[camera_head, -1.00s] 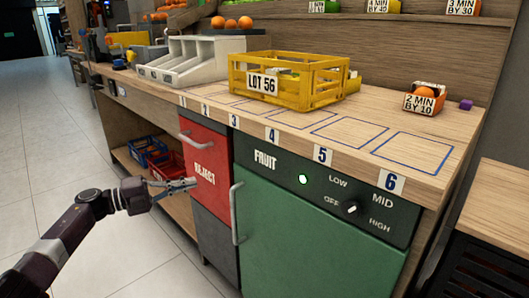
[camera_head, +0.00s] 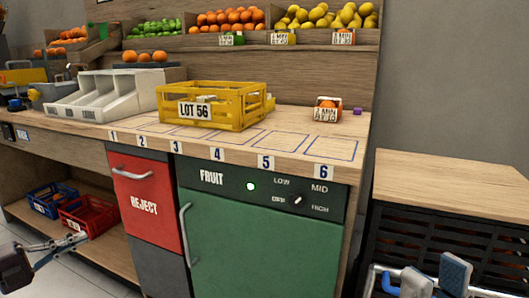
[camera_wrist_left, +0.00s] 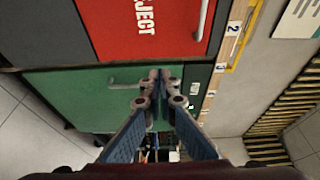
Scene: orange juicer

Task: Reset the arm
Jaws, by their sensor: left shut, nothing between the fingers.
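My left gripper (camera_head: 62,245) is at the lower left of the head view, in front of the open lower shelf. It is shut and empty. In the left wrist view its fingertips (camera_wrist_left: 160,76) meet in front of the green fruit cabinet (camera_wrist_left: 75,95), with the red reject door (camera_wrist_left: 150,22) above. My right gripper (camera_head: 436,277) is at the lower right of the head view, in front of the dark slatted crate. Its two blue-edged grey pads stand apart with nothing seen between them. Most of both arms is out of the picture.
The counter (camera_head: 300,130) holds a yellow LOT 56 crate (camera_head: 235,110), a white divided tray (camera_head: 110,100) and a small orange box (camera_head: 327,112). Blue (camera_head: 45,203) and red (camera_head: 85,222) baskets sit on the low shelf. A wood-topped slatted crate (camera_head: 450,185) stands at right.

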